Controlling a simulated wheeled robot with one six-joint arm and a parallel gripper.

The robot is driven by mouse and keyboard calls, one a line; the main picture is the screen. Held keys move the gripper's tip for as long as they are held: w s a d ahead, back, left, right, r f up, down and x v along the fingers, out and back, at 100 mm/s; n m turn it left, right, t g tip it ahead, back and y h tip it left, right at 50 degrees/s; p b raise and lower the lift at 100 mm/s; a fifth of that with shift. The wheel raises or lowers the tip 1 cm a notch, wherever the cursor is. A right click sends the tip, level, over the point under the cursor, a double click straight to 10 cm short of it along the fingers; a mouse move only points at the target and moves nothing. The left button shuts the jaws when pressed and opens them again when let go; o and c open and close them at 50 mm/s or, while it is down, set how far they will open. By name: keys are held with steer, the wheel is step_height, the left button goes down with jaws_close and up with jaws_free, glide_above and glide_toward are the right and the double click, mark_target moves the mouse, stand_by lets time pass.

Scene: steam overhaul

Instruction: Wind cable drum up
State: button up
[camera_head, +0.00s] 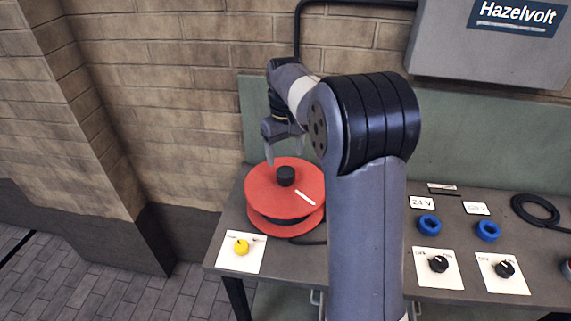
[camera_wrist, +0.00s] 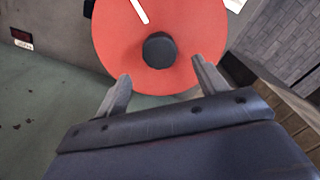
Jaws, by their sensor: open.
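The cable drum (camera_head: 268,190) is a red reel lying flat on the bench, with a white mark on its top disc and a dark band between its discs. A black knob (camera_head: 286,176) stands up on the top disc. In the wrist view the red disc (camera_wrist: 110,45) fills the top middle and the black knob (camera_wrist: 160,50) is near its centre. My gripper (camera_head: 284,158) is above the back of the drum. It is open and empty; its two fingers (camera_wrist: 162,82) point towards the drum, with the knob beyond and between them.
A yellow knob (camera_head: 241,247) on a white plate sits at the bench's front left. Right of my arm are blue sockets (camera_head: 428,225), black dials (camera_head: 439,264) and a coiled black cable (camera_head: 536,209). A grey Hazelvolt box (camera_head: 490,50) hangs above. A brick wall stands behind.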

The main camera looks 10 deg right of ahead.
mark_target(285, 171)
steer(key=shift+f, duration=2.8)
steer(key=shift+c, duration=0.5)
steer(key=c, duration=1.3)
